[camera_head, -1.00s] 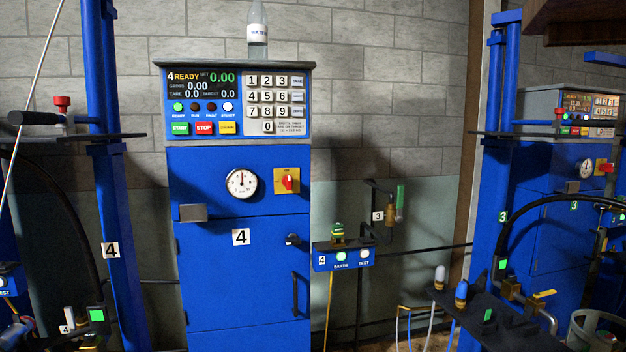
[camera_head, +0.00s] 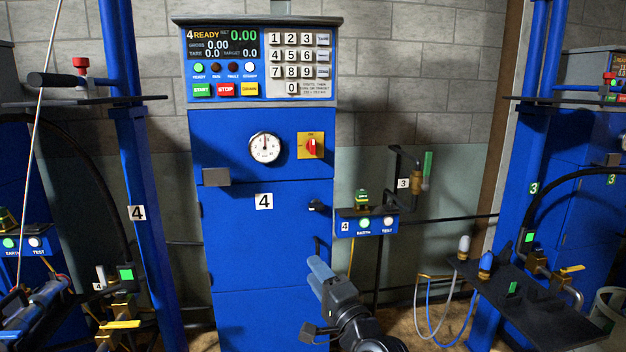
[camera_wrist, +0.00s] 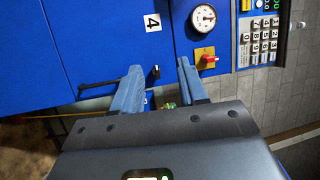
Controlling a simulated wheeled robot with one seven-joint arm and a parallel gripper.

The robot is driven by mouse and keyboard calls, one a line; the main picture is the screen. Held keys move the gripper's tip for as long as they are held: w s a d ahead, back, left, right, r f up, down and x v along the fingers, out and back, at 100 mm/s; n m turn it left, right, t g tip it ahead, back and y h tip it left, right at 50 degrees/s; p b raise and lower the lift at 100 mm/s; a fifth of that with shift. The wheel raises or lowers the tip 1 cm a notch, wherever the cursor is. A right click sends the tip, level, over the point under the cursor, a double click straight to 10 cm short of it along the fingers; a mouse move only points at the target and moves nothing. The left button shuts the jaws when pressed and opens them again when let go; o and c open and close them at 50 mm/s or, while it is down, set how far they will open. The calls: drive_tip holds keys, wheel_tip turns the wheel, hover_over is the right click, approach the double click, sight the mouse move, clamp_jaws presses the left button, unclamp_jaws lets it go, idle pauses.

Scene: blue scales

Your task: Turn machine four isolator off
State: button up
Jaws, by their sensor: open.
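The machine four isolator is a red rotary handle on a yellow plate (camera_head: 311,145), on the blue cabinet front (camera_head: 264,240) right of the round gauge. The handle looks upright in the head view. The isolator also shows in the wrist view (camera_wrist: 207,60), beyond and right of the fingers. My gripper (camera_head: 318,270) is low in front of the cabinet, below the isolator and apart from it. In the wrist view my gripper (camera_wrist: 158,78) has its two blue-grey fingers spread, with nothing between them. The cabinet bears a "4" label (camera_head: 264,201).
The control panel (camera_head: 258,62) above reads "4 READY". A black door knob (camera_head: 315,207) and a small earth/test box (camera_head: 366,225) are near the gripper. A blue post (camera_head: 135,200) stands left. A dark shelf with fittings (camera_head: 540,305) is at right.

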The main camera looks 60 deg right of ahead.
drive_tip(key=w+d+r+m+h, duration=0.4)
drive_tip(key=w+d+r+m, duration=0.3)
drive_tip(key=d+r+m, duration=0.3)
drive_tip(key=m+g+h, duration=0.3)
drive_tip(key=m+h, duration=0.1)
drive_tip(key=m, duration=0.9)
approach(313, 146)
drive_tip(key=x, duration=0.4)
drive_tip(key=shift+y, duration=0.3)
drive_tip(key=b+x, duration=0.1)
drive_tip(key=x, duration=0.6)
drive_tip(key=shift+d+r, duration=0.15)
drive_tip(key=shift+r, duration=0.05)
clamp_jaws()
